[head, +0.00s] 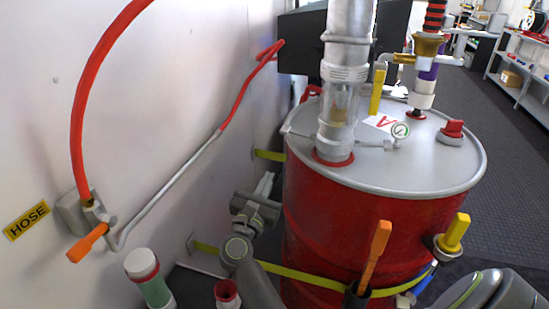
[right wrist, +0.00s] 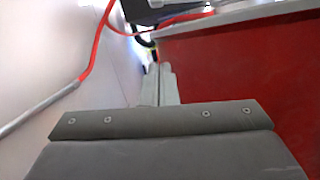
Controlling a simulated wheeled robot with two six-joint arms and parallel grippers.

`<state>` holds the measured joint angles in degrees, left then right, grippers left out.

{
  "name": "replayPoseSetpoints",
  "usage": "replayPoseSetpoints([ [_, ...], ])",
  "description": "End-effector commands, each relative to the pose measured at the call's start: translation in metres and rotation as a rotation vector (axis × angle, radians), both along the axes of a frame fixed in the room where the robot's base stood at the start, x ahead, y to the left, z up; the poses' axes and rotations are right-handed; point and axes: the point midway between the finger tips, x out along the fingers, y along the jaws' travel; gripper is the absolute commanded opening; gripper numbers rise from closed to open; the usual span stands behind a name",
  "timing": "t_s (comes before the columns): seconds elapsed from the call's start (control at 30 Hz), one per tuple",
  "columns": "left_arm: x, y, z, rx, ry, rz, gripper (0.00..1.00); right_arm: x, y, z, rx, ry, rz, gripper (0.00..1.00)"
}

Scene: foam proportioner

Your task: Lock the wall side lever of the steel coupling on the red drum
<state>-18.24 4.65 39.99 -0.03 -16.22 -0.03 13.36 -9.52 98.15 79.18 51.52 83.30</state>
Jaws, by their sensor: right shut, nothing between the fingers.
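The red drum (head: 330,220) has a grey lid (head: 430,165), and a steel coupling (head: 336,142) stands on it at the foot of a clear sight tube. A thin wall side lever (head: 297,131) sticks out leftward from the coupling, and another arm (head: 372,143) sticks out to the right. My right gripper (head: 266,183) is in the gap between wall and drum, below lid height, shut and empty. Its closed fingers (right wrist: 160,75) point along the gap in the right wrist view, with the drum (right wrist: 240,65) on the right. My left gripper is not in view.
The white wall (head: 180,60) with a red hose (head: 82,110) and grey pipe (head: 175,190) bounds the gap. A yellow strap (head: 300,273) and an orange-handled tool (head: 376,250) are at the drum's front. A yellow-handled valve (head: 453,235) sits at the right.

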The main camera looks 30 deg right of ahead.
Motion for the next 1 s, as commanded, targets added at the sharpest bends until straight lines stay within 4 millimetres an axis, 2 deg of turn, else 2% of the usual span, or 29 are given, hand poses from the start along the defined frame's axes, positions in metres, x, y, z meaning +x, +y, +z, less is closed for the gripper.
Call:
replayPoseSetpoints([
  [0.17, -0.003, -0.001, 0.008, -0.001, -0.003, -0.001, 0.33, 0.015, -0.019, 0.010, -0.006, -0.001, -0.001, 0.00],
  [0.53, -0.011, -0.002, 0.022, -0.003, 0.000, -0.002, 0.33, 0.060, -0.077, 0.029, -0.005, 0.000, -0.003, 0.00],
  [0.6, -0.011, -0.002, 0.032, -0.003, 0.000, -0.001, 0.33, 0.055, -0.075, 0.043, 0.000, -0.003, -0.001, 0.00],
  [0.73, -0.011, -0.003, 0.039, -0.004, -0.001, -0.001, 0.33, 0.053, -0.076, 0.056, 0.000, -0.001, -0.001, 0.00],
  [1.0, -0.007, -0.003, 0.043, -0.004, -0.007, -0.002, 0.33, 0.052, -0.077, 0.063, -0.001, 0.001, 0.000, 0.00],
])
